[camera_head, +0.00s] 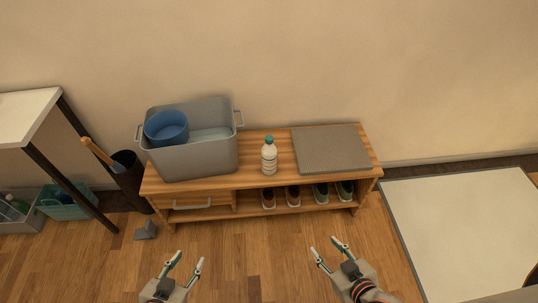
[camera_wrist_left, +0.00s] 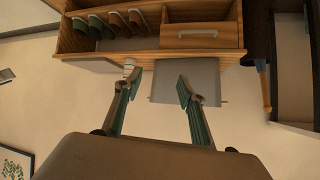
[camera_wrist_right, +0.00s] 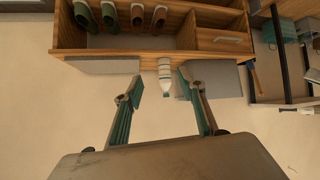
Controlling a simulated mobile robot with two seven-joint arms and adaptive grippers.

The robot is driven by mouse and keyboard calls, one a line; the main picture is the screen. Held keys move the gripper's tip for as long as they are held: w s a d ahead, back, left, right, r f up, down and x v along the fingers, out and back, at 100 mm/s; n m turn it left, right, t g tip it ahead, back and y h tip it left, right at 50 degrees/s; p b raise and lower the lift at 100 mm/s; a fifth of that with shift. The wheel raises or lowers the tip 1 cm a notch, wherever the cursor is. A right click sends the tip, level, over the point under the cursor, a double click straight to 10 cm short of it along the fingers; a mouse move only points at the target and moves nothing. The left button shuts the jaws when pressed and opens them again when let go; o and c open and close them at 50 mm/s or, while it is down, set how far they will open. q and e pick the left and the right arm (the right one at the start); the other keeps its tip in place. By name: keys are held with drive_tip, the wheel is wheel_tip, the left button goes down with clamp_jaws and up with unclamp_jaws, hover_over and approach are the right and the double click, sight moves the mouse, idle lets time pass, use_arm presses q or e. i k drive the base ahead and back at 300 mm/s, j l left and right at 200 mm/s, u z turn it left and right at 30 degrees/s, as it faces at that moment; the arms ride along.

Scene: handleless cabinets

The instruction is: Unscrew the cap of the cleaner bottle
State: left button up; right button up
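The cleaner bottle (camera_head: 269,157) is white with a blue band and a teal cap (camera_head: 269,140). It stands upright on the wooden bench, between a grey bin and a grey mat. My left gripper (camera_head: 188,262) is open and empty, in front of the bench and left of the bottle. My right gripper (camera_head: 327,248) is open and empty, in front of the bench and right of the bottle. In the right wrist view the bottle (camera_wrist_right: 164,75) shows beyond the open fingers, apart from them. In the left wrist view it (camera_wrist_left: 129,68) is partly hidden behind a finger.
The grey bin (camera_head: 205,160) holds a blue tub (camera_head: 166,128). The grey mat (camera_head: 330,149) lies on the right of the bench (camera_head: 250,178). Several shoes (camera_head: 293,196) fill the lower shelf. A white-topped table (camera_head: 25,115) stands at left. The floor before the bench is mostly clear.

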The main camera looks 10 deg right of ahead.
sight(268, 150)
drive_tip(key=i+l+u, duration=0.1)
drive_tip(key=l+u, duration=0.15)
drive_tip(key=u, duration=0.2)
drive_tip(key=l+u, duration=0.4)
drive_tip(key=i+l+u, duration=0.15)
drive_tip(key=l, duration=0.3)
drive_tip(key=l+u, duration=0.15)
drive_tip(key=l, duration=0.25)
